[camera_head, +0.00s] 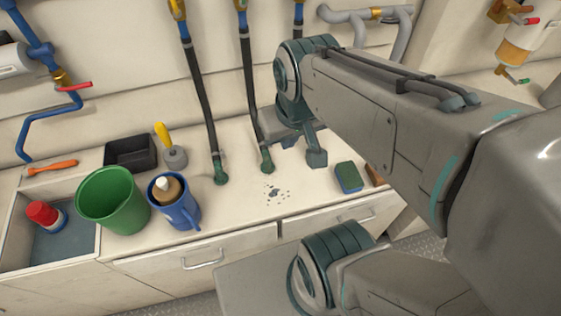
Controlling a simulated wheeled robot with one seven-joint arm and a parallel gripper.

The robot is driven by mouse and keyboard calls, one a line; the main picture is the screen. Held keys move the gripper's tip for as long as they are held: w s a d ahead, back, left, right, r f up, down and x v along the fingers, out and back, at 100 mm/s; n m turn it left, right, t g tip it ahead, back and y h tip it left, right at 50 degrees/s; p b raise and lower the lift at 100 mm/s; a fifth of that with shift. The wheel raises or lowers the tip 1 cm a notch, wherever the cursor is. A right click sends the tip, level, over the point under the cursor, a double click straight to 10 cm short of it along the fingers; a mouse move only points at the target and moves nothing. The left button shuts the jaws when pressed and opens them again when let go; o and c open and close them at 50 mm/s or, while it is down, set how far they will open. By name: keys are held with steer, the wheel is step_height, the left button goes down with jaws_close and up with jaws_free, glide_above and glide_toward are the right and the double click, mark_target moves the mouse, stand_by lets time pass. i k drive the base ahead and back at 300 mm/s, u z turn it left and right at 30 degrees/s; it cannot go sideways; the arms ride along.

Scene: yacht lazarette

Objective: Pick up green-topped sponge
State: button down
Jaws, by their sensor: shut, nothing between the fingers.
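The green-topped sponge (349,176) lies on the white counter, right of centre, near the front edge. Its top is dark green and its side is blue. My gripper (317,159) is above the counter, to the left of and behind the sponge in the picture. It is shut and empty, and apart from the sponge. My arm comes in from the right and passes over the area behind the sponge.
A brown block (375,174) sits right of the sponge, partly hidden by my arm. Dark specks (274,193) mark the counter. A blue mug (179,215), green bucket (112,203) and black tray (130,152) stand left. Hoses (201,110) hang behind.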

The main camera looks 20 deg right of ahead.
mark_target(349, 176)
steer(key=k, duration=0.7)
steer(key=z, duration=0.75)
steer(key=i, duration=0.5)
